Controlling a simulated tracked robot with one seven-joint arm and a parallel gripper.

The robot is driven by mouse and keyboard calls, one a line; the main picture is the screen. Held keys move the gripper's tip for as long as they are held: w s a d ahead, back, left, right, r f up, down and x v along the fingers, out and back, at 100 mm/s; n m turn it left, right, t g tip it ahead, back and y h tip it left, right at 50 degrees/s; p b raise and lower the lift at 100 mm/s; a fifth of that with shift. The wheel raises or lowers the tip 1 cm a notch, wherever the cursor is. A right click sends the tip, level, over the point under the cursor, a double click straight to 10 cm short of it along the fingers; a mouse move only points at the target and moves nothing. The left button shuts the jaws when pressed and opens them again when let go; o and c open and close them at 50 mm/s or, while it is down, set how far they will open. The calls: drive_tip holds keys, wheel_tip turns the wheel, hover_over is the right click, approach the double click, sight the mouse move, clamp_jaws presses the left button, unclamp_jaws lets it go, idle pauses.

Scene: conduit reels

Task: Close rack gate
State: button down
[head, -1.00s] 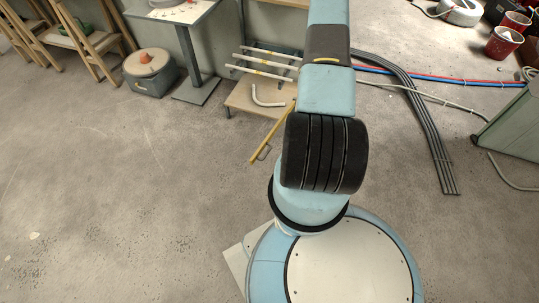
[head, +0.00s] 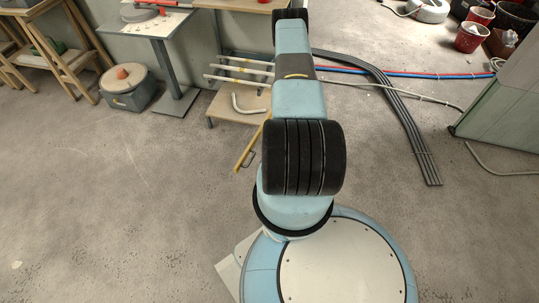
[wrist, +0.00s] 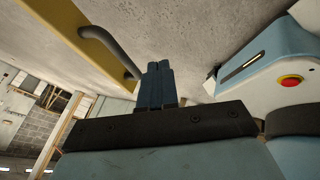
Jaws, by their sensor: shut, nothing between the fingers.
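The rack gate (head: 250,148) is a yellow bar with a small grey handle (head: 247,160). In the head view it slants out from the front right of the low rack (head: 225,113), and my arm hides its far end. In the wrist view the yellow gate (wrist: 72,32) crosses the upper left, with its bent grey handle (wrist: 108,48) standing out from it. My gripper (wrist: 157,66) is shut and empty, its fingertips just right of the handle's end. I cannot tell if they touch. My arm hides the gripper in the head view.
White conduits (head: 240,70) lie on the rack, with a bent piece (head: 248,106) on its base. A grey table (head: 160,25) and a box (head: 128,90) stand left. Dark conduits (head: 405,115) and red and blue lines run right, near a green cabinet (head: 510,105). The front left floor is clear.

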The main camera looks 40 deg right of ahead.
drive_tip(key=shift+w+a+f, duration=0.15)
drive_tip(key=shift+w+a, duration=0.2)
drive_tip(key=shift+w, duration=0.25)
drive_tip(key=shift+w+a+f, duration=0.2)
drive_tip(key=shift+w+a, duration=0.1)
drive_tip(key=shift+w, duration=0.3)
drive_tip(key=shift+w+a+f, duration=0.15)
drive_tip(key=shift+w+a, duration=0.2)
drive_tip(key=shift+w, duration=0.25)
drive_tip(key=shift+w, duration=0.1)
